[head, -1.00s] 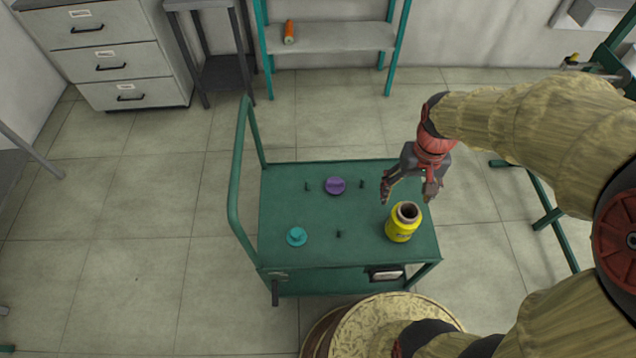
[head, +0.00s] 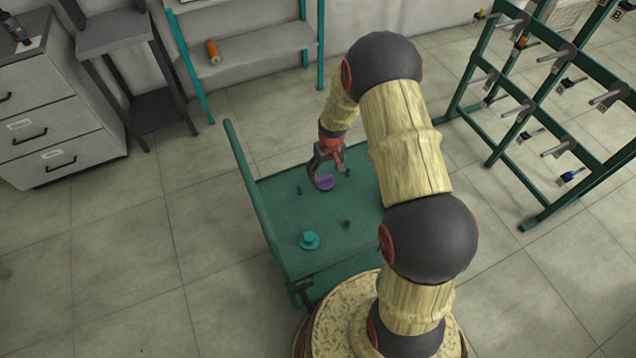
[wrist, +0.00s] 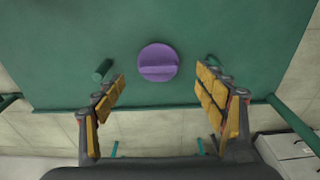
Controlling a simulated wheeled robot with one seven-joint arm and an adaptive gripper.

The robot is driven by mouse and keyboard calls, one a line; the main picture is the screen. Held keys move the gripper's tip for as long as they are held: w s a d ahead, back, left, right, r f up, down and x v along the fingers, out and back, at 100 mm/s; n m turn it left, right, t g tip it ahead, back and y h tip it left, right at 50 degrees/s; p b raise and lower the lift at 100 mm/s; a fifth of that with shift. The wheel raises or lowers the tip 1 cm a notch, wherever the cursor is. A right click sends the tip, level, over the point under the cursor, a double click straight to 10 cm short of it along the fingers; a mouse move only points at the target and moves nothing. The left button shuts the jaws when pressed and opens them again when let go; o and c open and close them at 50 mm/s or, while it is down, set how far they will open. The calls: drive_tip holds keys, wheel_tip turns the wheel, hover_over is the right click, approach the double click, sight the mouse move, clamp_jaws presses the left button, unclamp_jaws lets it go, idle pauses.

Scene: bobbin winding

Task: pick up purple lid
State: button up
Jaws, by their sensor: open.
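The purple lid (head: 325,183) lies on the green cart top (head: 280,215), near its far side. In the wrist view the round purple lid (wrist: 158,62) has a raised bar across it. It lies beyond the fingertips, roughly centred between them. My gripper (head: 328,165) is just above the lid in the head view. Its yellow-padded fingers are spread wide with nothing between them, as the wrist view (wrist: 162,85) shows. I cannot tell the exact height of the fingertips above the lid.
A teal lid (head: 310,240) lies at the near part of the cart. Short pegs stand on the cart top, including one (wrist: 103,70) close left of the purple lid. A shelf with an orange spool (head: 212,52) and a green rack (head: 535,110) stand beyond.

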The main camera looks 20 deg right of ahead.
sight(325, 178)
drive_tip(key=f, duration=0.1)
drive_tip(key=f+b, duration=0.1)
drive_tip(key=shift+w+f, duration=0.2)
drive_tip(key=shift+f, duration=0.1)
drive_tip(key=f+b, duration=0.1)
drive_tip(key=f, duration=0.1)
drive_tip(key=w+f+b, duration=0.1)
drive_tip(key=f, duration=0.2)
drive_tip(key=shift+w+d, duration=0.1)
drive_tip(key=shift+d, duration=0.05)
drive_tip(key=c, duration=0.3)
drive_tip(key=c, duration=0.4)
drive_tip(key=shift+c, duration=0.2)
drive_tip(key=shift+r, duration=0.15)
